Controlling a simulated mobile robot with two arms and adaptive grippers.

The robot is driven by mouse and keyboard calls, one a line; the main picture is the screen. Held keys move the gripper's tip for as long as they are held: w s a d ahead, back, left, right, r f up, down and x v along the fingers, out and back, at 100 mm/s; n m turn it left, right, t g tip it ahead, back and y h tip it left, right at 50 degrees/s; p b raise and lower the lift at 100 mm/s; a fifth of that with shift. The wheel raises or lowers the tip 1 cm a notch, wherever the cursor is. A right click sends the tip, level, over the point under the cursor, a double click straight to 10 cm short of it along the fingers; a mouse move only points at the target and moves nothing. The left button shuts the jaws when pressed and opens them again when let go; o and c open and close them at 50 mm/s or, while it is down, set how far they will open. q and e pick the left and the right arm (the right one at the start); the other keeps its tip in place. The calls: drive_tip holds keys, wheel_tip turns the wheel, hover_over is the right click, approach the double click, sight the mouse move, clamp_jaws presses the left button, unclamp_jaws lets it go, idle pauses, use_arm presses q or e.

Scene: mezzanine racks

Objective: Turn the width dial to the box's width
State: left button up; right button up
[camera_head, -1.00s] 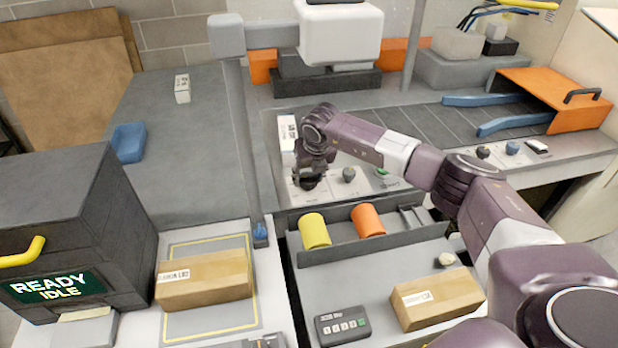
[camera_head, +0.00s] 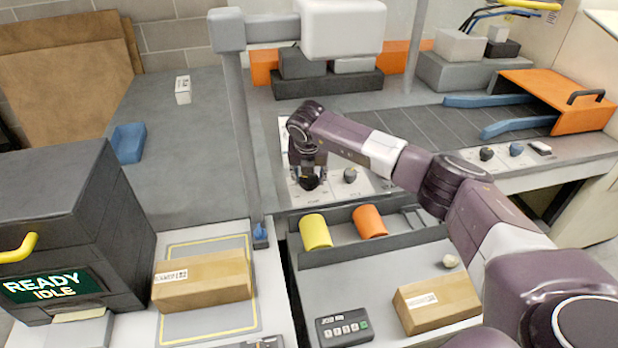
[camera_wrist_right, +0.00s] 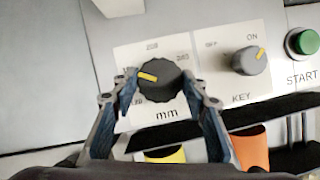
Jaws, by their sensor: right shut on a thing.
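The width dial (camera_wrist_right: 158,84) is a black knurled knob on a pale plate marked "mm" in the right wrist view. Its yellow pointer is toward the left and slightly up; the scale numbers around it are too blurred or covered to read. My right gripper (camera_wrist_right: 160,90) is shut on the dial, one finger on each side. In the head view my right gripper (camera_head: 308,182) hides most of the dial. A labelled cardboard box (camera_head: 203,281) lies on the left bench inside a yellow outline. Another cardboard box (camera_head: 437,299) lies at the right. My left gripper is not in view.
Right of the dial are the KEY switch (camera_wrist_right: 250,61) and the green START button (camera_wrist_right: 303,42). Below the panel a tray holds a yellow cylinder (camera_head: 315,231) and an orange cylinder (camera_head: 369,221). A dark machine (camera_head: 60,215) reads "READY IDLE". A keypad (camera_head: 344,327) lies in front.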

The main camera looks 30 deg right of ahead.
drive_tip(key=shift+w+r, duration=0.1)
drive_tip(key=o, duration=1.1)
drive_tip(key=shift+o, duration=0.2)
drive_tip(key=v, duration=1.2)
